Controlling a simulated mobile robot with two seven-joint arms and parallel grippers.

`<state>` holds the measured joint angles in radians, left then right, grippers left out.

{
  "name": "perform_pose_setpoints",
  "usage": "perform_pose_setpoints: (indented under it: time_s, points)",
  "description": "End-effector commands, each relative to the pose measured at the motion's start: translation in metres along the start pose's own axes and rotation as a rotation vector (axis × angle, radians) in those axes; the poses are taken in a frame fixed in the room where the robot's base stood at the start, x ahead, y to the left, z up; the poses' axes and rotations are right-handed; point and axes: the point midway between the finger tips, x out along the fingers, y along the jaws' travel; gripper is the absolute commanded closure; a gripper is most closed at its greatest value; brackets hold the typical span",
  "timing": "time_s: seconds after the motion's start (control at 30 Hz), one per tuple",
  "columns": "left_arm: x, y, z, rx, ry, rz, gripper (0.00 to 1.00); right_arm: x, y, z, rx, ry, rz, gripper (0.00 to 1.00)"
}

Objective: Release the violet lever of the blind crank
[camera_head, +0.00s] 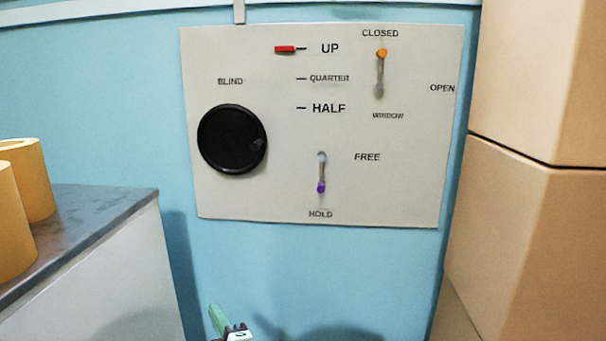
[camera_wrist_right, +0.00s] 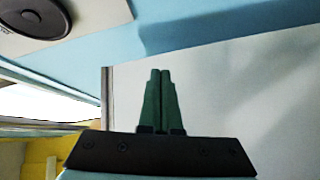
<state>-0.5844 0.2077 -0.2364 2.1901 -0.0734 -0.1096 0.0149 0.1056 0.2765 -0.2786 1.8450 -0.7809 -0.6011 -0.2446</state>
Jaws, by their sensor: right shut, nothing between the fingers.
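The violet lever (camera_head: 321,187) is on the white wall panel in the head view. Its violet knob hangs straight down, just above the word HOLD, and its grey pivot is above. The word FREE is to the upper right of it. The black blind crank wheel (camera_head: 231,139) is on the panel's left, and part of it shows in the right wrist view (camera_wrist_right: 36,20). My right gripper (camera_head: 218,318) is low in the head view, below the panel and apart from the lever. Its green fingers (camera_wrist_right: 160,76) are shut and empty. My left gripper is not in view.
A red pointer (camera_head: 285,49) sits at UP on the panel (camera_head: 270,190). An orange window lever (camera_head: 381,55) points to CLOSED. Stacked cardboard boxes (camera_head: 535,200) stand at the right. A grey-topped counter (camera_head: 90,226) with kraft rolls (camera_head: 32,180) stands at the left.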

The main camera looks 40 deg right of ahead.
Motion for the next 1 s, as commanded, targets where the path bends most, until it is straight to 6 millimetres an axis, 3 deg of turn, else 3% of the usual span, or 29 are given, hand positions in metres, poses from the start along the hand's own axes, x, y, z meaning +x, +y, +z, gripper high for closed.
perform_pose_setpoints:
  time_s: [0.03, 0.2, 0.4, 0.5, 0.7, 1.0]
  points:
    - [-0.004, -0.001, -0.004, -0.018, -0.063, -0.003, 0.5, 0.014, 0.029, 0.008, -0.055, -0.08, 0.012, 1.0]
    - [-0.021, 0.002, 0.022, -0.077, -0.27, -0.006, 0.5, 0.042, 0.09, 0.051, -0.236, -0.372, 0.046, 1.0]
    - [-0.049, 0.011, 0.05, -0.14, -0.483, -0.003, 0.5, 0.05, 0.165, 0.088, -0.392, -0.684, 0.087, 1.0]
    - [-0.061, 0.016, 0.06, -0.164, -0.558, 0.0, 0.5, 0.048, 0.192, 0.099, -0.437, -0.797, 0.101, 1.0]
    - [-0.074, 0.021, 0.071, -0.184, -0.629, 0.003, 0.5, 0.043, 0.215, 0.108, -0.478, -0.909, 0.115, 1.0]
    - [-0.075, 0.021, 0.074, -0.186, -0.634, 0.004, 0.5, 0.043, 0.215, 0.11, -0.481, -0.919, 0.116, 1.0]
